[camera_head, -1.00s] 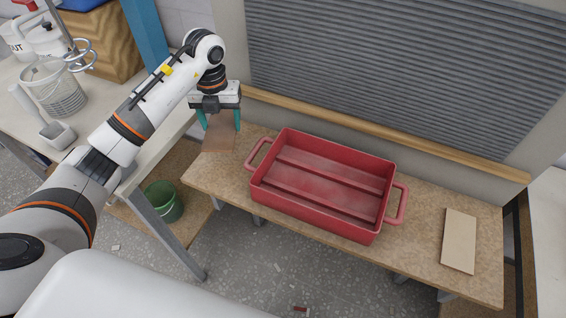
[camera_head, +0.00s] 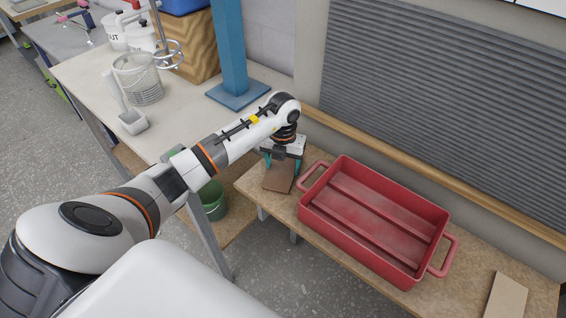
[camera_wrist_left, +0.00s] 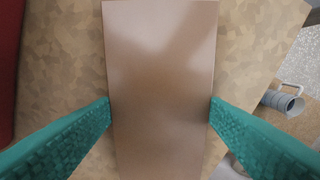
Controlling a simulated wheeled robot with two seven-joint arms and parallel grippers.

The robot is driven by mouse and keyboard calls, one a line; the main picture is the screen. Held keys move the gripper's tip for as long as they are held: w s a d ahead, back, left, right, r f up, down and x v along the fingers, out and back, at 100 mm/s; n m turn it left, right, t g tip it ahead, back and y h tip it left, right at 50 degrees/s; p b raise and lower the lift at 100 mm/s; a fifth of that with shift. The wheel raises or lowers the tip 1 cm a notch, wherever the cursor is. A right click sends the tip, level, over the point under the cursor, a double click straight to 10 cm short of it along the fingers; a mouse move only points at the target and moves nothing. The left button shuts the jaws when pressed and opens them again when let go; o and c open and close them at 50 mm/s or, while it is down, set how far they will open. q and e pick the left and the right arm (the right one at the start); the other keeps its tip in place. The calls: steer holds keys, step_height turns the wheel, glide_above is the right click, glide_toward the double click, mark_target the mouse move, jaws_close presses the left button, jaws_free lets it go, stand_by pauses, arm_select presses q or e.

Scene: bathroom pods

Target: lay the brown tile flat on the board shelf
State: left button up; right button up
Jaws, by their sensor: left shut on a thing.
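The brown tile (camera_head: 280,177) is held at the left end of the board shelf (camera_head: 262,197). It also fills the middle of the left wrist view (camera_wrist_left: 160,80), with its broad face toward the camera. My left gripper (camera_head: 283,160) is shut on the tile, with one teal finger at each long edge. In the left wrist view the speckled shelf surface shows behind the tile on both sides. I cannot tell whether the tile touches the shelf. My right gripper is not in view.
A red tray (camera_head: 375,220) with two handles stands on the shelf right of the tile. A pale tile (camera_head: 506,298) lies at the shelf's right. A green bucket (camera_head: 213,202) is below, left of the shelf. A worktable (camera_head: 185,110) with a blue post (camera_head: 230,50) stands at left.

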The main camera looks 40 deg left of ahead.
mark_target(283, 169)
arm_select(q)
steer(key=shift+f, duration=0.15)
steer(key=o, duration=1.1)
steer(key=shift+r, duration=0.35)
step_height(283, 169, up, 12)
steer(key=b, duration=0.1)
steer(key=shift+f, duration=0.15)
